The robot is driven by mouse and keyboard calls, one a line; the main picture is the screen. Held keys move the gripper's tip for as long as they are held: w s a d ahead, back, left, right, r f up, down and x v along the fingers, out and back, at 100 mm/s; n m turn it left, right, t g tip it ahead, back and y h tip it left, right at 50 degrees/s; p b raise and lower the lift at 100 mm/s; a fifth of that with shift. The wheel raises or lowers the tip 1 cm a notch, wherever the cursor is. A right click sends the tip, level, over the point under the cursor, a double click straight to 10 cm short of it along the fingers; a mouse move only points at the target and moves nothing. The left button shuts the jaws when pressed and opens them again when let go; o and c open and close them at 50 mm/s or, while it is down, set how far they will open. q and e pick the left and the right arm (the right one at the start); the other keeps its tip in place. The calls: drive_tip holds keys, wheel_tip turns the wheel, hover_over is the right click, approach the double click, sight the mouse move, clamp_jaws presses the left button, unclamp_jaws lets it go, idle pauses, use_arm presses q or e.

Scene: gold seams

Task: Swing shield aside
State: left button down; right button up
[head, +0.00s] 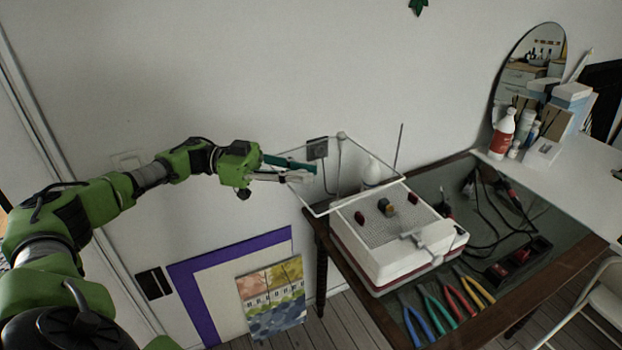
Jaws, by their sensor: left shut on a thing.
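The shield (372,157) is a clear panel with a thin pale frame. It stands out to the left from above the white grinder (372,262), partly over the grinder's back left corner and partly past the table's left edge. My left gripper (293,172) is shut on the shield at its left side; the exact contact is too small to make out. A teal bar lies along the fingers there. The grinder's grid top (375,228) shows, with several small dark red and brown pieces on it. My right gripper is not in view.
Several coloured-handled pliers (433,312) lie along the table's front edge. A black power strip (517,260) and cables lie at right. A white bottle (372,172) stands behind the shield, close to the wall. Framed pictures (272,297) lean below left.

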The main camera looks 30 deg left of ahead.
use_arm(q)
drive_tip(key=shift+a+m+g+b, duration=0.3)
drive_tip(key=shift+a+g, duration=0.2)
drive_tip(key=shift+a, duration=0.15)
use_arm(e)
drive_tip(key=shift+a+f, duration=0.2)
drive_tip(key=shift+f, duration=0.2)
use_arm(q)
drive_tip(key=shift+r, duration=0.1)
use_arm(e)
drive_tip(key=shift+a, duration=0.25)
use_arm(q)
drive_tip(key=c, duration=2)
unclamp_jaws()
drive_tip(key=shift+o, duration=0.2)
drive_tip(key=shift+a, duration=0.3)
drive_tip(key=v, duration=1.1)
drive_tip(key=shift+a, duration=0.2)
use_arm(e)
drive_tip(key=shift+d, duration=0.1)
use_arm(q)
drive_tip(key=shift+s, duration=0.15)
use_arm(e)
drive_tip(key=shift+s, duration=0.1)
